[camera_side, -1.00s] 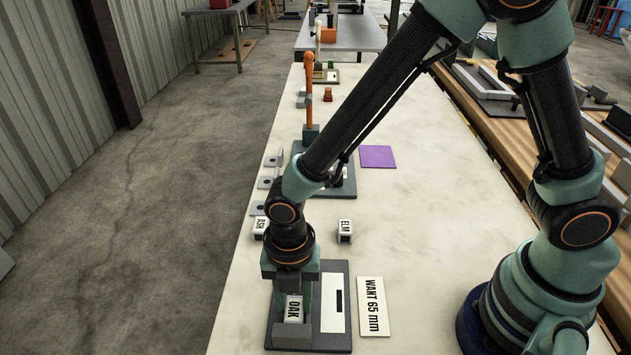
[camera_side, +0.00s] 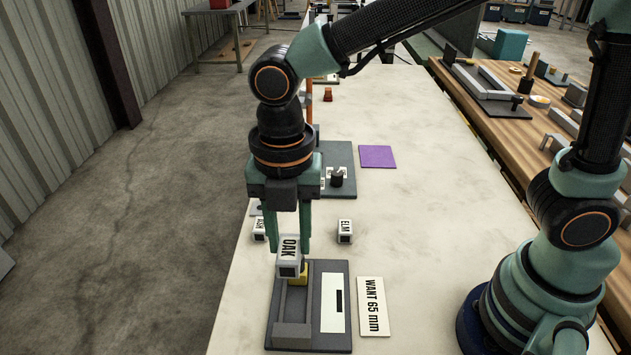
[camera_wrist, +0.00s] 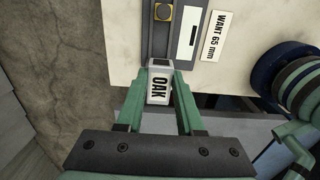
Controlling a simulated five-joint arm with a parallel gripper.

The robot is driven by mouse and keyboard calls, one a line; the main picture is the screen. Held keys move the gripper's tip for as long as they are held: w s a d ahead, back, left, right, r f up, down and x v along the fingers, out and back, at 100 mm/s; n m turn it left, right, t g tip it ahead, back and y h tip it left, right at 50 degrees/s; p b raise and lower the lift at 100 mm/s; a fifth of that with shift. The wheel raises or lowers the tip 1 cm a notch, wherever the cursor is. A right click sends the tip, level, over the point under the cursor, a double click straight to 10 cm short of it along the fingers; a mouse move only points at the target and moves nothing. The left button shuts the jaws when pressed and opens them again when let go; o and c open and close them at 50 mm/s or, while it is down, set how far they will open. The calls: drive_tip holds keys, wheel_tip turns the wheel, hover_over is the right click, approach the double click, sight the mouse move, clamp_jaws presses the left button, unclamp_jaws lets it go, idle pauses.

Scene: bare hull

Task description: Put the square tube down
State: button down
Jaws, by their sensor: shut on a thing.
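My gripper (camera_side: 289,252) is shut on a square tube labelled OAK (camera_side: 289,246), white with a dark open end. It holds the tube raised above the far end of a dark grey fixture (camera_side: 308,270). In the wrist view the OAK tube (camera_wrist: 159,84) sits between the two green fingers. Two more tubes, marked ASH (camera_side: 260,230) and ELM (camera_side: 345,231), rest on the table beyond the fixture. The fixture has a channel with a grey block at its near end and a yellow piece (camera_side: 300,274) near its far end, partly hidden by the tube.
A card reading WANT 65 mm (camera_side: 373,306) lies right of the fixture. A purple square (camera_side: 378,156) lies farther back. A dark plate with a black knob (camera_side: 337,178) stands behind the gripper. The table's middle right is clear; its left edge is near.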

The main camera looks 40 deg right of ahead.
wheel_tip(320, 180, up, 2)
drive_tip(key=shift+w+r, duration=0.1)
drive_tip(key=w+d+r, duration=0.2)
drive_tip(key=w+d, duration=1.2)
drive_tip(key=f, duration=1.5)
drive_tip(key=shift+w+d+f, duration=0.1)
drive_tip(key=shift+d+f, duration=0.15)
drive_tip(key=shift+f, duration=2.4)
drive_tip(key=shift+f, duration=0.1)
drive_tip(key=c, duration=0.5)
unclamp_jaws()
drive_tip(key=shift+c, duration=0.2)
